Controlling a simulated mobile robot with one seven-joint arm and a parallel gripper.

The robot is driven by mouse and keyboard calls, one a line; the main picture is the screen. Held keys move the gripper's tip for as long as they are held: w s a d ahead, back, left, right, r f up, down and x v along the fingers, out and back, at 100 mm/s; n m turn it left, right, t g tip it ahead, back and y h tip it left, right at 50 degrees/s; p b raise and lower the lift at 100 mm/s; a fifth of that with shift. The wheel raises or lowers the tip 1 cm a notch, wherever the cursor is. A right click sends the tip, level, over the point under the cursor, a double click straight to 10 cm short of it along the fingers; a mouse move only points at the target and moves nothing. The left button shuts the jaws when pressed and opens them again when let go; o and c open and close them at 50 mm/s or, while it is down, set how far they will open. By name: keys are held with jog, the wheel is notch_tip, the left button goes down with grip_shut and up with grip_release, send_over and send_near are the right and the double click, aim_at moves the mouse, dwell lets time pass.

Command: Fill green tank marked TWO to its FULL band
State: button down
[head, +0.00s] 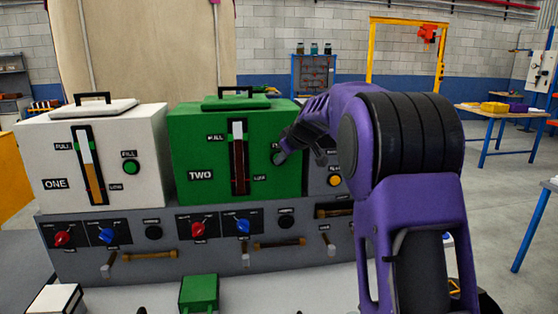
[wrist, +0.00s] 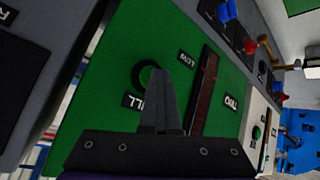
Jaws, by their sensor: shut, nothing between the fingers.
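The green tank (head: 204,188) marked TWO stands in the middle of the head view. Its upright gauge (head: 239,170) shows dark brown liquid under a white upper part. The liquid's top is about level with the FULL label (head: 216,138). My gripper (head: 280,157) is shut and empty at the tank's right front, over its fill button. In the wrist view the shut fingertips (wrist: 163,72) overlap the dark round button (wrist: 141,76) beside the FILL label (wrist: 133,101). I cannot tell whether they press it. The gauge (wrist: 205,85) also shows there.
A white tank (head: 55,165) marked ONE stands to the left, with its own gauge and green button. Below is a grey panel (head: 180,262) with red and blue knobs and several levers. A grey unit with an orange button (head: 334,181) is to the right, partly behind my arm.

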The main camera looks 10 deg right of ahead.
jog(key=shift+s+b, duration=0.8)
jog(key=shift+b, duration=0.1)
jog(key=shift+f, duration=0.1)
jog(key=s+b, duration=0.4)
jog(key=s, duration=0.1)
dwell(0.3)
